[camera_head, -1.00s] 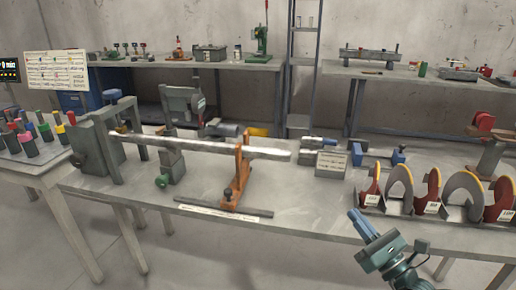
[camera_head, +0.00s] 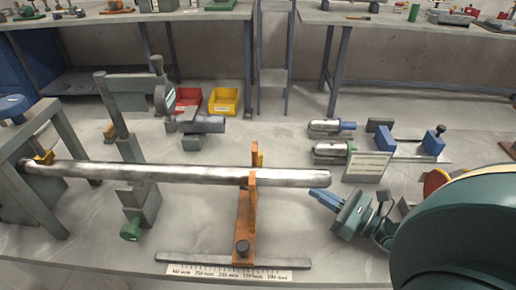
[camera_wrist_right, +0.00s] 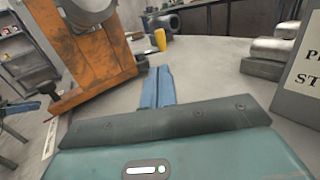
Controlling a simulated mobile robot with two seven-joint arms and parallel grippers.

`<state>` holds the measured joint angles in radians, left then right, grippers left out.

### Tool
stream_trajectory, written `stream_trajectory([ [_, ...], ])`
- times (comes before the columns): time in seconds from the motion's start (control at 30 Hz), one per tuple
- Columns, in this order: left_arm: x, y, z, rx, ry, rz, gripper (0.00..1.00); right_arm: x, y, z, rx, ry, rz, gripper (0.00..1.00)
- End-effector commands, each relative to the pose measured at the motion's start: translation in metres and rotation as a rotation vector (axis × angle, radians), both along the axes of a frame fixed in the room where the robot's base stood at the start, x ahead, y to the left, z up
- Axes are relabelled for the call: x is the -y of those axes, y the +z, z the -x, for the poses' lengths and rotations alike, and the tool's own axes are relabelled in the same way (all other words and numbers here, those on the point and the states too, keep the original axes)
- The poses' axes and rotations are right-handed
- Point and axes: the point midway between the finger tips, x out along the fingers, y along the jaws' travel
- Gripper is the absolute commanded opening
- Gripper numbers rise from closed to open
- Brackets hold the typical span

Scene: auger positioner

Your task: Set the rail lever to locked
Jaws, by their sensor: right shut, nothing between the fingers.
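An orange steady-rest stand (camera_head: 245,215) supports the right part of a long metal bar (camera_head: 150,172). Its foot meets a rail (camera_head: 200,259) with a printed scale. A dark knob (camera_head: 241,247) stands on the front of the foot. I cannot tell which part is the rail lever. My right gripper (camera_head: 316,193) is shut and empty, right of the stand below the bar's end. Its blue fingers (camera_wrist_right: 158,87) point toward the yellow cylinder. My left gripper is out of view.
A grey frame (camera_head: 45,125) holds the bar's left end. Red (camera_head: 187,97) and yellow (camera_head: 224,100) bins lie at the back. The tabletop between stand and gripper is clear.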

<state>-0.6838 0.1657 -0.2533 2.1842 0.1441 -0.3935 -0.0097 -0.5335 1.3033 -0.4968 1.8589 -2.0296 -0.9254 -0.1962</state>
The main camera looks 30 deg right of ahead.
Motion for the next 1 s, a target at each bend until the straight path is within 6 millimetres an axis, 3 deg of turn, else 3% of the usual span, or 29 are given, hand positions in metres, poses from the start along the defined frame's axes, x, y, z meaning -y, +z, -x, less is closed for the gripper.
stream_trajectory([
  [0.27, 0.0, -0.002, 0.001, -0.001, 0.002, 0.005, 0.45, -0.006, 0.001, -0.015, 0.004, 0.0, -0.002, 0.0],
  [0.7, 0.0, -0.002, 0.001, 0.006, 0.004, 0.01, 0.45, -0.04, 0.008, -0.095, 0.005, -0.001, -0.004, 0.0],
  [1.0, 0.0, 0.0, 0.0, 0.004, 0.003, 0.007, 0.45, -0.053, 0.009, -0.126, 0.0, 0.0, -0.001, 0.0],
])
